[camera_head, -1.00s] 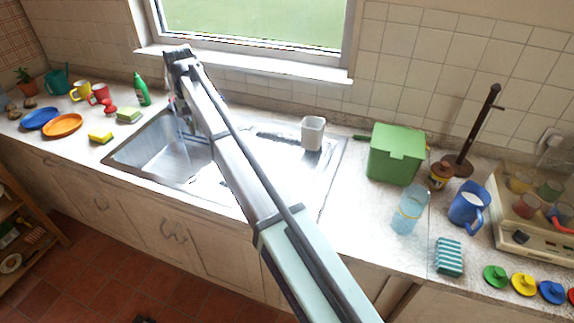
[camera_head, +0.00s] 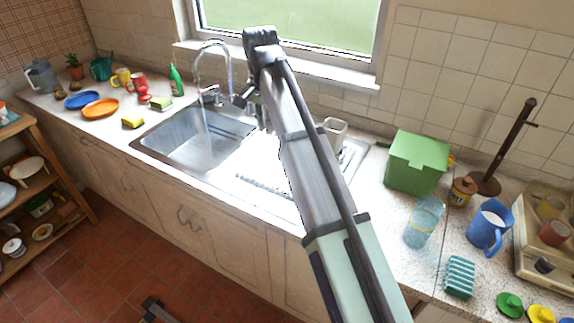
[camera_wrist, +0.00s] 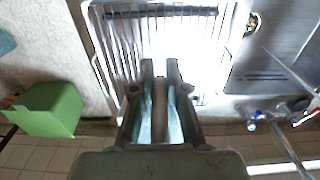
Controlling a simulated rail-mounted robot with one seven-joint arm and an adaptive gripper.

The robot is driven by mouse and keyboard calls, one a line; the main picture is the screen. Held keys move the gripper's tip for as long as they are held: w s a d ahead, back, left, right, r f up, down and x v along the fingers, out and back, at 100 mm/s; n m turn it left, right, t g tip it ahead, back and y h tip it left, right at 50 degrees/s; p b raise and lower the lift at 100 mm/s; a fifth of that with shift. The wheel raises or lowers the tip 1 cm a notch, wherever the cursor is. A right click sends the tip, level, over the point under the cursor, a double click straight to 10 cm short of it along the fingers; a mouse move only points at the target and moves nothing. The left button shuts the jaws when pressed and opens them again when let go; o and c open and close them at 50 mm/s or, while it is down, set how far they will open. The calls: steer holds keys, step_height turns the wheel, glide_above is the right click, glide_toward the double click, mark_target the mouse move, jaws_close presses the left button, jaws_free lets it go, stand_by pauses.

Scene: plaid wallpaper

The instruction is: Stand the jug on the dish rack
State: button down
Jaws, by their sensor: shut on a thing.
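My gripper (camera_wrist: 160,68) hangs over the dish rack (camera_wrist: 108,50) in the wrist view. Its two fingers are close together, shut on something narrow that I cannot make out. In the head view my wrist hides most of the gripper, right of the tap. The pale rack (camera_head: 262,183) lies on the drainer, very bright and partly behind my arm. A blue jug (camera_head: 485,236) with a white inside stands on the right counter, apart from my gripper. A grey-blue clear jug (camera_head: 40,76) stands at the far left end. I cannot tell which jug is meant.
A white cup (camera_head: 336,128) stands behind my arm. The sink (camera_head: 195,140) and tap (camera_head: 212,62) are left of the rack.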

step_height(320, 180, down, 20)
steer(key=p, duration=0.4)
steer(key=shift+r, duration=0.2)
steer(key=shift+f, duration=0.1)
steer(key=c, duration=1.2)
jaws_free()
step_height(320, 180, up, 12)
steer(key=b, duration=0.2)
